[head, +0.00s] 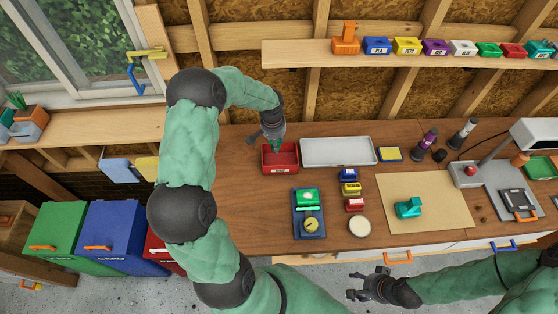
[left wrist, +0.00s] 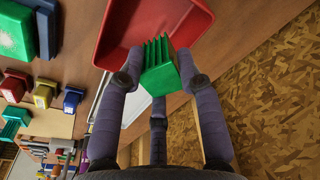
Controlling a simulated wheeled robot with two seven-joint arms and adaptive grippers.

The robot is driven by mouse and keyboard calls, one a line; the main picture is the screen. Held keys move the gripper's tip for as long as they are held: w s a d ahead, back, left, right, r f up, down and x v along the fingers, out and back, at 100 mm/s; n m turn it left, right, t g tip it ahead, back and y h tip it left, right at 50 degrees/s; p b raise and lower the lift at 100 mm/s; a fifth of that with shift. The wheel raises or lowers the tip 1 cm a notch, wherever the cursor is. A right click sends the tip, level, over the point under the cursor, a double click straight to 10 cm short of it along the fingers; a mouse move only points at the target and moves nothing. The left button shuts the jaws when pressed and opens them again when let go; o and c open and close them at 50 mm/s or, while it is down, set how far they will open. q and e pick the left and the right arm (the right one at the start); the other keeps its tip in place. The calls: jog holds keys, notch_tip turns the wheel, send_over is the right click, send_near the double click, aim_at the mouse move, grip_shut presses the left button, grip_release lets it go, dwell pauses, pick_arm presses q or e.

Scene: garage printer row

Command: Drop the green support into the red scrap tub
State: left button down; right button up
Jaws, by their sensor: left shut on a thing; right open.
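The green support (left wrist: 160,68) is a small ribbed green piece held between the fingers of my left gripper (left wrist: 160,80) in the left wrist view. In the head view my left gripper (head: 272,140) is over the back of the red scrap tub (head: 281,167), and only a bit of green shows below it. The red tub also shows in the left wrist view (left wrist: 120,45), just beyond the held piece. I cannot tell whether the support touches the tub. My right gripper (head: 360,285) is open and empty in front of the bench, at the lower right.
A grey-white tray (head: 338,164) stands right of the tub. Small coloured boxes (head: 350,188), a tan mat (head: 448,217) with a teal part (head: 409,208), and a lamp (head: 532,134) lie further right.

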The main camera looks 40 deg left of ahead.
pick_arm(q)
jog(key=shift+f+b, duration=0.7)
jog(key=shift+f, duration=1.1)
jog(key=c, duration=0.8)
grip_release()
jog(key=shift+o, duration=0.2)
jog(key=shift+r, duration=0.1)
jog(key=r, duration=0.4)
jog(key=s+r, duration=0.1)
jog(key=r, duration=0.6)
jog(key=shift+s+d+r, duration=0.1)
jog(key=shift+s+r, duration=0.05)
jog(key=shift+r, duration=0.25)
